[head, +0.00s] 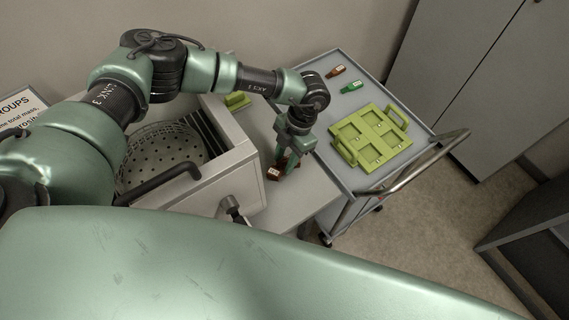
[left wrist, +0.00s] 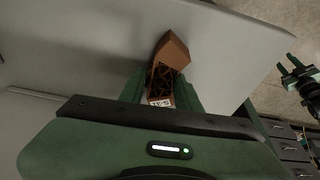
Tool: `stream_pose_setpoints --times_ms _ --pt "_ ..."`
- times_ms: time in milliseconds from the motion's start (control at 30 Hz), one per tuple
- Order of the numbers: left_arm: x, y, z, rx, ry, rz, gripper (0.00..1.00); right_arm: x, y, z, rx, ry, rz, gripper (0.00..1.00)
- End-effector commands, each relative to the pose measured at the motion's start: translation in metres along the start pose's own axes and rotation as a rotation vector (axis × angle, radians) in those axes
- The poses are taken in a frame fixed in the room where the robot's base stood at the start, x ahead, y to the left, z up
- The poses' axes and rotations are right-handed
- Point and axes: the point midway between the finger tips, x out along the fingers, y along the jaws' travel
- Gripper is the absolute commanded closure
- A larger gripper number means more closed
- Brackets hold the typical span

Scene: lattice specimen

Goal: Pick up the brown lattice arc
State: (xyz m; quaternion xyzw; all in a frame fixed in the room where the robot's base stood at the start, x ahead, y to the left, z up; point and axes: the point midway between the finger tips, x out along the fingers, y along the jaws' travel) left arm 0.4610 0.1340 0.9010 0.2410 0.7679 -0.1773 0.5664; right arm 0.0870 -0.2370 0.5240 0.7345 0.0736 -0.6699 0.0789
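The brown lattice arc (left wrist: 166,72) shows in the left wrist view between the two green fingers of my left gripper (left wrist: 162,88). Its plain angled end points away from the palm, and a white label shows near the palm. In the head view the arc (head: 274,173) is at the grey bench top, partly hidden by my left gripper (head: 288,165), which points down over it. The fingers flank the arc closely; I cannot tell whether they press on it. A dark gripper-like shape at the right edge of the left wrist view may be my right gripper (left wrist: 301,78).
A grey cart (head: 330,187) right of the bench holds a lime green tray (head: 357,137) with handles, an orange-brown piece (head: 336,71) and a green piece (head: 351,87). An open box (head: 238,160) with a perforated bowl (head: 160,155) stands left of my gripper.

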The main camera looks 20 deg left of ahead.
Motion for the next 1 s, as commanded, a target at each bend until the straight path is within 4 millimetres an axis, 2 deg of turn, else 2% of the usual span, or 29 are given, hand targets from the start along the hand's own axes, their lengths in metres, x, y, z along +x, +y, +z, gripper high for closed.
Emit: stream_pose_setpoints --times_ms 367,567,667,1000 --pt "-0.002 0.001 0.0 -0.001 -0.001 0.0 1.0 0.001 0.0 -0.001 0.001 0.001 0.0 0.64" --pt "-0.02 0.001 -0.005 0.0 -0.003 0.0 1.0 0.007 -0.001 0.0 0.002 0.002 -0.001 0.64" --pt "-0.04 0.001 -0.011 0.0 -0.005 0.0 1.0 0.015 -0.002 0.0 0.002 0.002 -0.002 0.64" --pt "-0.134 0.001 -0.04 0.0 -0.007 0.003 1.0 0.045 -0.003 0.003 0.002 0.002 -0.002 0.64"
